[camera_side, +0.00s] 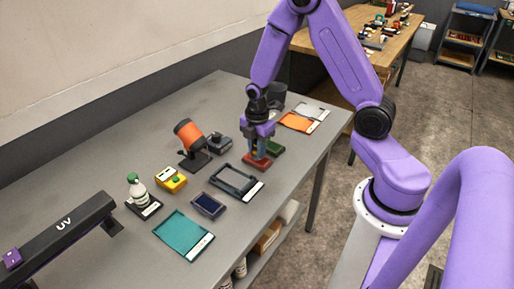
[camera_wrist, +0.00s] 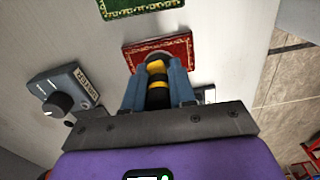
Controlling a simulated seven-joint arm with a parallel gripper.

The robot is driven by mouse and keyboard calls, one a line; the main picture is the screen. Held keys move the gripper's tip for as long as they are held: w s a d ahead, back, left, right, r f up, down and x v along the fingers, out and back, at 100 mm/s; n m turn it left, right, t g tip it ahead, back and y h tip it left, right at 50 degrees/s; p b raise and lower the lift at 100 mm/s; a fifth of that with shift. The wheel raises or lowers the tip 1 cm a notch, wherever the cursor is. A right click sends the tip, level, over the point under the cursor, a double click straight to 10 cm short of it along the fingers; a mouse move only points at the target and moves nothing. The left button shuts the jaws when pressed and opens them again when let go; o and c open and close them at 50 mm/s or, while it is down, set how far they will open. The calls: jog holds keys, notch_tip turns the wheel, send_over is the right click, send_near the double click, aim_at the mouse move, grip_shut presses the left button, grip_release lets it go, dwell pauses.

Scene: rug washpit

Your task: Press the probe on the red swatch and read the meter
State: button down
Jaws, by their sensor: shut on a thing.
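The red swatch (camera_side: 256,162), with a gold patterned border, lies on the grey table and also shows in the wrist view (camera_wrist: 184,47). My gripper (camera_side: 262,148) is directly over it, pointing down. In the wrist view my gripper (camera_wrist: 158,88) has its blue fingers shut on the probe (camera_wrist: 157,84), a black and yellow banded cylinder. The probe's far end overlaps the swatch's near part; I cannot tell whether it touches. A grey box with a knob (camera_wrist: 60,94) is left of the gripper, perhaps the meter; its label is not clearly readable. It also appears in the side view (camera_side: 220,144).
A green swatch (camera_side: 274,148) lies just beyond the red one. An orange cylinder on a stand (camera_side: 189,138), a yellow device (camera_side: 171,180), a black frame (camera_side: 236,180), a teal board (camera_side: 182,235), a bottle (camera_side: 137,189) and a UV lamp (camera_side: 62,240) occupy the table.

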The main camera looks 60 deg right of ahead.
jog(key=shift+f, duration=0.6)
dwell(1.3)
jog(key=shift+r, duration=3.6)
